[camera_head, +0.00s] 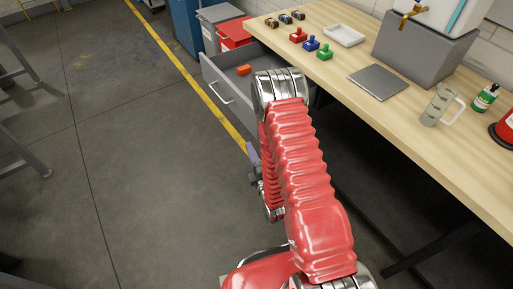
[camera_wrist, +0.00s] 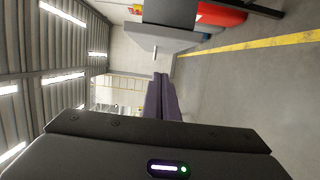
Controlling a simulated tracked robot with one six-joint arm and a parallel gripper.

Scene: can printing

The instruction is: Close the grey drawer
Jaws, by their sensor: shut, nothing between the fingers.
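The grey drawer (camera_head: 226,103) stands pulled out from under the workbench, its front with a pale bar handle (camera_head: 221,93) facing the floor aisle. A small orange block (camera_head: 244,70) lies inside it. Part of the drawer is hidden behind my red arm. In the wrist view, turned on its side, a grey drawer-like box (camera_wrist: 160,38) shows beyond my fingertips. My gripper (camera_head: 250,147), with purple fingers, is shut and empty, low beside my arm and in front of the drawer, apart from it. The fingers meet in the wrist view (camera_wrist: 161,76).
A red bin (camera_head: 235,33) stands behind the drawer.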

